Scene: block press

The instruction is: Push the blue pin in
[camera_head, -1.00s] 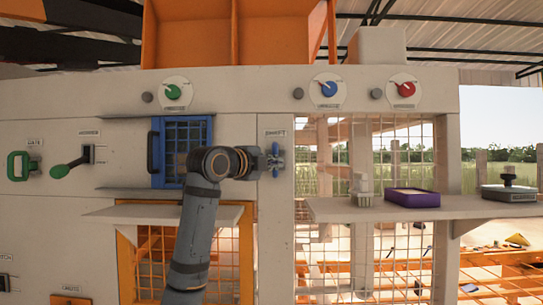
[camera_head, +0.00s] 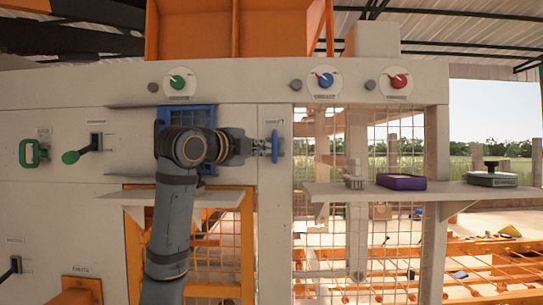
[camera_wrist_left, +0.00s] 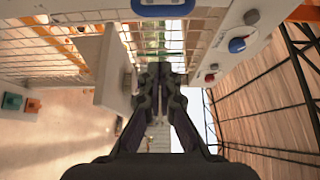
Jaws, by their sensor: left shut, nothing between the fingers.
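A blue upright part (camera_head: 275,146), which I take to be the blue pin, stands at the wall panel under a small label in the head view. My left gripper (camera_head: 263,147) points right at it from the left, its tips close beside it; I cannot tell whether they touch. In the left wrist view the left gripper's fingers (camera_wrist_left: 160,72) are shut and empty. A blue rounded piece (camera_wrist_left: 163,8) is cut by the top edge of that view, off the fingertips; it may be the same part. My right gripper is not in view.
A shelf (camera_head: 400,191) sticks out at right, carrying a brush (camera_head: 354,176), a purple tray (camera_head: 401,182) and a grey device (camera_head: 491,175). Dials line the top. Green handles (camera_head: 31,153) are at left.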

